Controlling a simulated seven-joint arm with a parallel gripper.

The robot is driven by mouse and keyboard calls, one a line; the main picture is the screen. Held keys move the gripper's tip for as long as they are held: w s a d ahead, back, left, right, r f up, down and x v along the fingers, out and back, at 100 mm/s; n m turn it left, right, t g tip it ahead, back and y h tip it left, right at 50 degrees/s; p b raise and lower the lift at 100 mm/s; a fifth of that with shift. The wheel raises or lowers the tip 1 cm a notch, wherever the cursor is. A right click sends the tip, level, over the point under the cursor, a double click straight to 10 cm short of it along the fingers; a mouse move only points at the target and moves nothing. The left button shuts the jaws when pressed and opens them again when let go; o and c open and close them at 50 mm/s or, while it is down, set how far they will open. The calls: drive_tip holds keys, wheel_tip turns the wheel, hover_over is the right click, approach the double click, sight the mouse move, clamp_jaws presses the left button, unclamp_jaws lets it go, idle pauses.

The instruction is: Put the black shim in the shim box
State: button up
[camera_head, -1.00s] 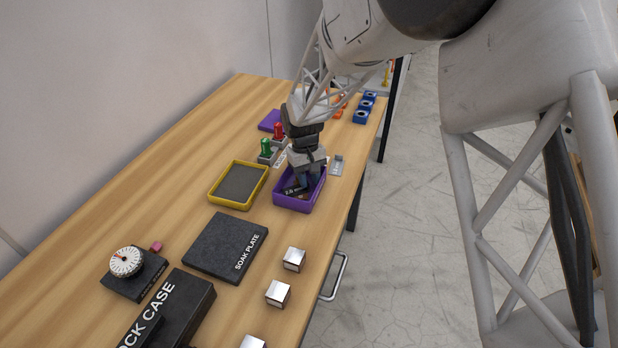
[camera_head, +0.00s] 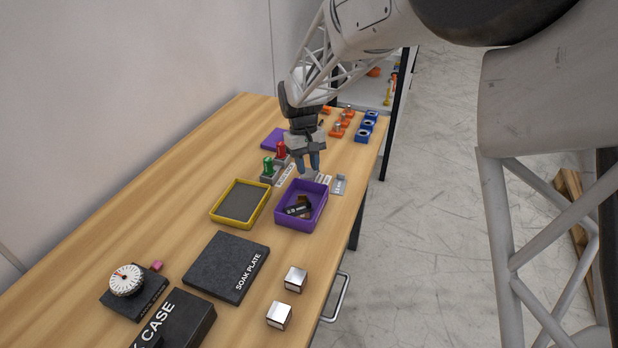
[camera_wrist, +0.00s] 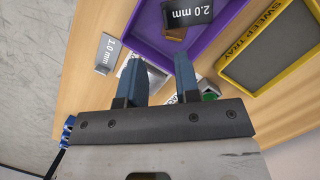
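The black shim (camera_head: 298,209), marked 2.0 mm in the wrist view (camera_wrist: 190,12), lies inside a purple open box (camera_head: 319,208). I take this to be the shim box, but no name on it is readable. A brown piece (camera_head: 304,200) lies in the box beside the shim. The box's wall also shows in the wrist view (camera_wrist: 200,45). My gripper (camera_head: 307,168) is above the table just behind the box, clear of it. Its two blue fingers (camera_wrist: 157,68) are apart, with nothing held between them.
A yellow-rimmed sweep tray (camera_head: 220,213) stands left of the box. Green (camera_head: 268,166) and red (camera_head: 281,150) pegs stand behind it. A grey 1.0 mm piece (camera_wrist: 107,52) lies near the box. The soak plate (camera_head: 225,265) and metal cubes (camera_head: 295,279) are in front.

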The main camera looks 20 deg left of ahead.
drive_tip(key=shift+v, duration=0.85)
idle(0.3)
drive_tip(key=s+d+r+m+t+y, duration=0.1)
drive_tip(key=s+d+r, duration=0.25)
drive_tip(key=d, duration=0.55)
drive_tip(key=s+d+r+m, duration=0.2)
drive_tip(key=d+r, duration=0.3)
drive_tip(key=d, duration=0.3)
drive_tip(key=s+d+r+m+t+y, duration=0.15)
drive_tip(key=d+r, duration=0.25)
drive_tip(key=d, duration=0.5)
drive_tip(key=s+d+m+t, duration=0.2)
drive_tip(key=s+d+m, duration=0.2)
drive_tip(key=s+d, duration=1.5)
drive_tip(key=s, duration=0.4)
drive_tip(key=shift+m+h, duration=0.35)
